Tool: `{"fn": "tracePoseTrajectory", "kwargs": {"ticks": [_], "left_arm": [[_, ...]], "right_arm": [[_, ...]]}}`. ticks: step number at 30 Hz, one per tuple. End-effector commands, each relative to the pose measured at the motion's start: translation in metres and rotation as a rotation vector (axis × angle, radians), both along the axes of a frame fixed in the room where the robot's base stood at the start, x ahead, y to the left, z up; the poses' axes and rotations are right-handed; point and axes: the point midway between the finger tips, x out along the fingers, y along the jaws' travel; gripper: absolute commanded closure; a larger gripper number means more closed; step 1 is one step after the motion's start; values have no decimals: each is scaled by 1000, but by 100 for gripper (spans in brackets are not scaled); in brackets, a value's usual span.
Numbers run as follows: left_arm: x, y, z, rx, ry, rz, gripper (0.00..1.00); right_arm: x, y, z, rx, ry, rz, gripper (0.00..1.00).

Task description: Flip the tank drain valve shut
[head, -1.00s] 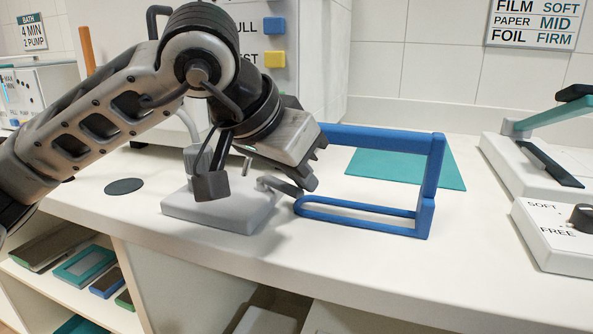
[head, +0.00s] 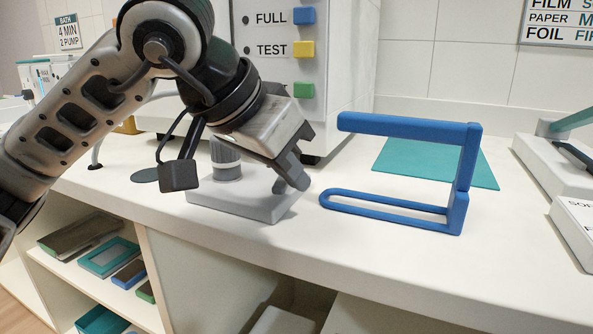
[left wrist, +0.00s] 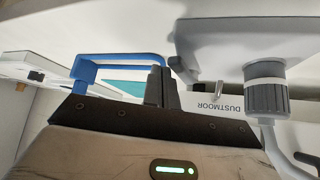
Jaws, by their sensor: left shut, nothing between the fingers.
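My left gripper (head: 292,178) is shut and empty, at the right end of a low pale block (head: 262,207) on the counter; I cannot tell whether it touches it. A ribbed grey fitting (head: 226,160) stands upright on the block, partly behind my arm. In the left wrist view, which is upside down, my closed fingertips (left wrist: 160,86) are apart from the fitting (left wrist: 267,92). A small silver lever (left wrist: 219,94) sticks out from the block between them; it looks like the valve handle. My arm hides it in the head view. My right gripper is not in view.
A blue open frame (head: 462,185) stands just right of my gripper, with a teal mat (head: 435,165) behind it. A white machine with coloured buttons (head: 340,60) stands behind. Open shelves (head: 115,255) lie below the counter's front edge.

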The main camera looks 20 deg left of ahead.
Motion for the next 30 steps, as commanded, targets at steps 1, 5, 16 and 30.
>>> {"fn": "tracePoseTrajectory", "kwargs": {"ticks": [1,5,16,30], "left_arm": [[0,0,0,-1,-1,0,100],[-3,0,0,0,-2,-1,100],[-16,0,0,-1,-2,0,100],[-16,13,23,-3,-2,2,100]], "right_arm": [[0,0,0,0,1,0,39],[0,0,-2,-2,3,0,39],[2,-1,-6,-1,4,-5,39],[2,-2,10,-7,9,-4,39]]}}
